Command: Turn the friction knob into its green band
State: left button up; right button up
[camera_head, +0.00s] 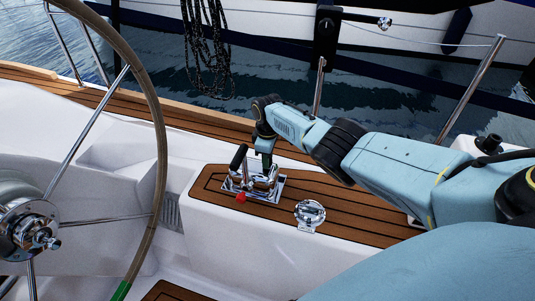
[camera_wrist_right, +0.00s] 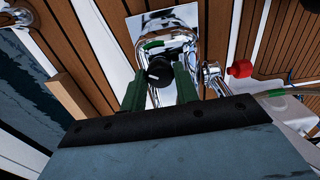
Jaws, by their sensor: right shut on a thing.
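The friction knob (camera_wrist_right: 159,72) is a small black round knob with a pale mark, on a polished chrome housing (camera_wrist_right: 165,22) in the right wrist view. My right gripper (camera_wrist_right: 160,84) has its two green fingers on either side of the knob and is shut on it. A green strip (camera_wrist_right: 153,44) shows on the chrome just beyond the knob; I cannot tell whether it is the band or a reflection. In the head view my right gripper (camera_head: 265,160) reaches down onto the chrome control unit (camera_head: 264,186), and the knob is hidden there. My left gripper is not in view.
A black-handled lever (camera_head: 238,158) and a red knob (camera_head: 240,197) stand close to the gripper. A round chrome fitting (camera_head: 310,213) sits on the teak to the right. The large steering wheel (camera_head: 158,130) fills the left. Water and another hull lie beyond.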

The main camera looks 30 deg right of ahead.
jog(key=shift+s+m, duration=0.1)
jog(key=shift+m, duration=0.9)
jog(key=m+p, duration=0.1)
jog(key=m, duration=0.1)
jog(key=shift+m, duration=0.3)
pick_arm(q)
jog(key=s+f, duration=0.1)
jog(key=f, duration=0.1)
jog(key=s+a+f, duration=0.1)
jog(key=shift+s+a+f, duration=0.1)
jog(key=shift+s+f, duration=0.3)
pick_arm(e)
jog(key=m, duration=0.5)
jog(key=shift+m, duration=0.3)
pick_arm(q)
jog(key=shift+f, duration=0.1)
pick_arm(e)
jog(key=o, duration=1)
jog(key=shift+c, duration=0.2)
pick_arm(q)
jog(key=shift+p, duration=0.45)
pick_arm(e)
jog(key=shift+r, duration=0.2)
